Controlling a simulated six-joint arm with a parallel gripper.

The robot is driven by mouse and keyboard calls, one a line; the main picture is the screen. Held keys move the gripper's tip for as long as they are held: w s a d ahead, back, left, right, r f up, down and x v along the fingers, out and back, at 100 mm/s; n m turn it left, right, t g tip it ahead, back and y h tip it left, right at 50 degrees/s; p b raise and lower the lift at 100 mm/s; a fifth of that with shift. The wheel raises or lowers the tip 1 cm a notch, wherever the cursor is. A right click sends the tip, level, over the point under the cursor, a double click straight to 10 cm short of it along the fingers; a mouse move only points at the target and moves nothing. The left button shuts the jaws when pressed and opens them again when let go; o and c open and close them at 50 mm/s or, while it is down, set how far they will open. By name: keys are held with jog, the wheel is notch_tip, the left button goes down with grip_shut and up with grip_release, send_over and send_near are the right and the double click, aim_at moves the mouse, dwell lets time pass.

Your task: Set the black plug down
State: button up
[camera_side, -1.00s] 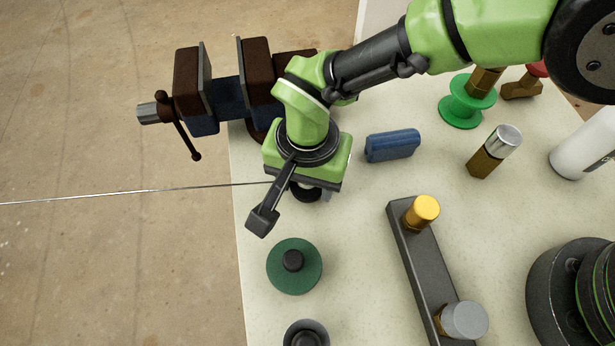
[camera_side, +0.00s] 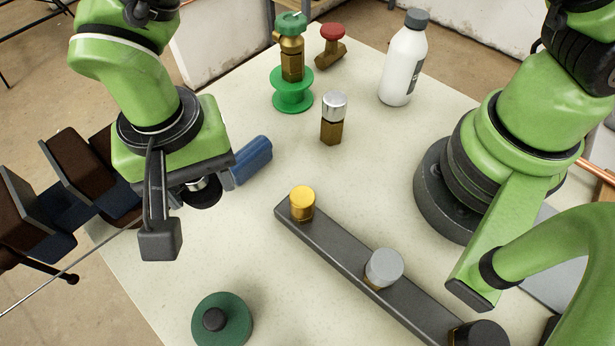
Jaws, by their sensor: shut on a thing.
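My gripper (camera_side: 196,186) is at the left, pointing down over the pale tabletop. It is shut on the black plug (camera_side: 204,198), a dark round piece that shows just below the jaws. The gripper body and a dark hanging bracket hide most of the plug. I cannot tell whether the plug touches the table.
A blue block (camera_side: 252,160) lies close right of my gripper. A dark bar (camera_side: 340,252) carries yellow, grey and dark caps. A green disc with black knob (camera_side: 222,322) is in front. Valves and a white bottle (camera_side: 403,60) stand behind; a vise (camera_side: 85,185) is left.

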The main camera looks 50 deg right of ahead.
jog(key=s+d, duration=0.4)
jog(key=d, duration=0.6)
send_near(351, 186)
jog(key=shift+n, duration=0.3)
jog(key=shift+f, duration=3.55)
jog(key=shift+f, duration=0.15)
jog(key=o, duration=0.9)
notch_tip(351, 186, up, 12)
jog(key=shift+r, duration=0.2)
